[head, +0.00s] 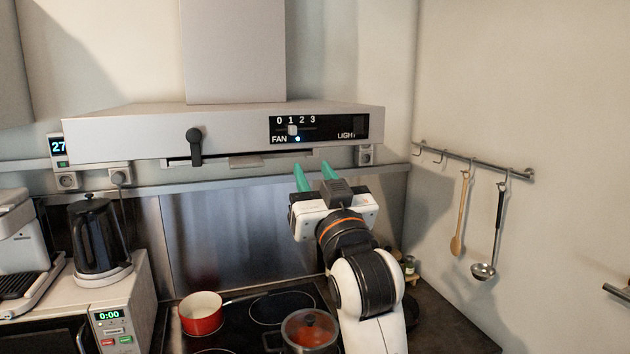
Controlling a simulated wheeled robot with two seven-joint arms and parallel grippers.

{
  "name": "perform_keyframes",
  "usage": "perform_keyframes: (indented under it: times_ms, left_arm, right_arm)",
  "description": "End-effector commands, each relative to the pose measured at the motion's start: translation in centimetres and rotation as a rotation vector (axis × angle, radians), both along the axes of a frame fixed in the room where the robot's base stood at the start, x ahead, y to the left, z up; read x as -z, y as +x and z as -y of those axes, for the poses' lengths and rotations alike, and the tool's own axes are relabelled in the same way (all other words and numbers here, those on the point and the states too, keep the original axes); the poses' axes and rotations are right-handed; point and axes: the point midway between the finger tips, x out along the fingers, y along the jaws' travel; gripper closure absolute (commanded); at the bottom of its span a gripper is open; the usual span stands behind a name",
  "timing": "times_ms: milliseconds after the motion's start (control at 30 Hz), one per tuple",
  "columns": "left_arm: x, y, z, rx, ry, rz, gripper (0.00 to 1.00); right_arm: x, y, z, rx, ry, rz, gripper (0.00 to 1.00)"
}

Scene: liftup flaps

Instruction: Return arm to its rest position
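My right gripper (315,176) is raised in front of the range hood (150,128), just below its right half. Its two green fingers point up and stand apart with nothing between them. My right arm comes up from the bottom of the view, over the right side of the stove. The hood's panel has a fan slider (292,130) near the 1 mark, with a small blue light lit below it. My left gripper is not in view.
A red pot (201,313) and a glass-lidded pot (310,331) stand on the cooktop (262,308), the latter close beside my arm. A kettle (99,240) stands on a microwave (125,300) at left. A wooden spoon (461,215) and a ladle (497,225) hang from a wall rail.

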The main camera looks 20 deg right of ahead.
Motion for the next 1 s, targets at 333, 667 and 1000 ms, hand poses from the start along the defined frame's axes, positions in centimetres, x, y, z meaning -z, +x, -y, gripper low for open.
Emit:
perform_keyframes:
  times_ms: [333, 667, 1000]
  left_arm:
    - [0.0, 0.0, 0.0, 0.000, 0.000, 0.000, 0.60]
    - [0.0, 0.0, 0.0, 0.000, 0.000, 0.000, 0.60]
    - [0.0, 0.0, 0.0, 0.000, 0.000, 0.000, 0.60]
  right_arm:
    - [5.9, 0.6, 0.6, 0.005, -0.010, -0.138, 0.65]
    - [29.5, -4.9, 2.6, 0.008, -0.068, -0.732, 0.65]
    - [45.7, -19.6, 4.1, -0.027, -0.140, -1.293, 0.65]
